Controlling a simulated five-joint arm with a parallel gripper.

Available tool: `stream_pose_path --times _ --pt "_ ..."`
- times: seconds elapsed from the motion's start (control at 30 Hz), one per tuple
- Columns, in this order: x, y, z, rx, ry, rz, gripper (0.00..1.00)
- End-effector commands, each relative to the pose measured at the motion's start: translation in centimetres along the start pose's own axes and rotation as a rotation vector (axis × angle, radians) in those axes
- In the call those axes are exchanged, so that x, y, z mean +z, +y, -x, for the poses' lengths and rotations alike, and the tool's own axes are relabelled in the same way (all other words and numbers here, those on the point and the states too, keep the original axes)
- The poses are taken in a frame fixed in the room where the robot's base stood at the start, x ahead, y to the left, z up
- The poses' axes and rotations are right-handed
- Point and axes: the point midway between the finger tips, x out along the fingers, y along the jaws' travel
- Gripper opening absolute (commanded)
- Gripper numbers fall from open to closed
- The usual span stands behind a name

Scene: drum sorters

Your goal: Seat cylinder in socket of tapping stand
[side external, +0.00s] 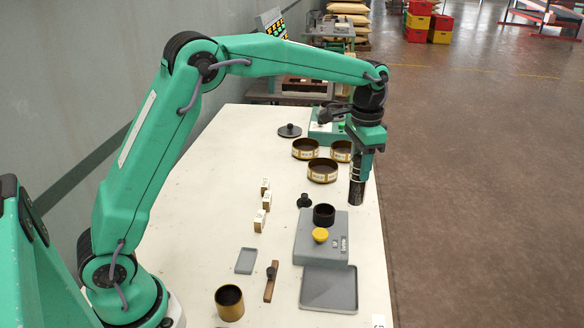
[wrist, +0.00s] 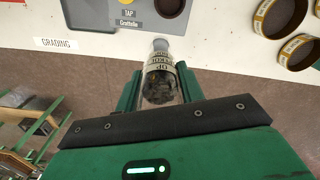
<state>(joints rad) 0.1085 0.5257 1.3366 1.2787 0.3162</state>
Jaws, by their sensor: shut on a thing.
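My gripper (side external: 361,172) is shut on a clear cylinder (side external: 356,191) with dark contents, held roughly upright beyond the right edge of the table. In the wrist view the cylinder (wrist: 158,86) shows a printed pale label band between my two green fingers (wrist: 160,92). The grey tapping stand (side external: 305,240) is on the table, below and left of the cylinder. Its dark round socket (side external: 324,214) looks empty and stands behind a yellow knob (side external: 320,235). The wrist view shows part of the stand (wrist: 108,18) and the socket (wrist: 170,5) at the top, apart from the cylinder.
Several brass-coloured ring sieves (side external: 322,171) stand behind the stand. A black knob (side external: 304,201) is left of the socket. A grey tray (side external: 328,290) lies in front, with a wooden brush (side external: 270,284) and a brass cup (side external: 229,303) to its left.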

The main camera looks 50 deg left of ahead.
Motion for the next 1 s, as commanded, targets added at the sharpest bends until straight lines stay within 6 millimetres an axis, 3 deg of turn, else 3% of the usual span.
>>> stream_pose_path --times 0.7,1.0 --pt "10.2 -0.5 0.1 0.000 0.001 0.322 0.13" --pt "13.1 -0.2 -0.3 0.000 0.000 0.409 0.13"
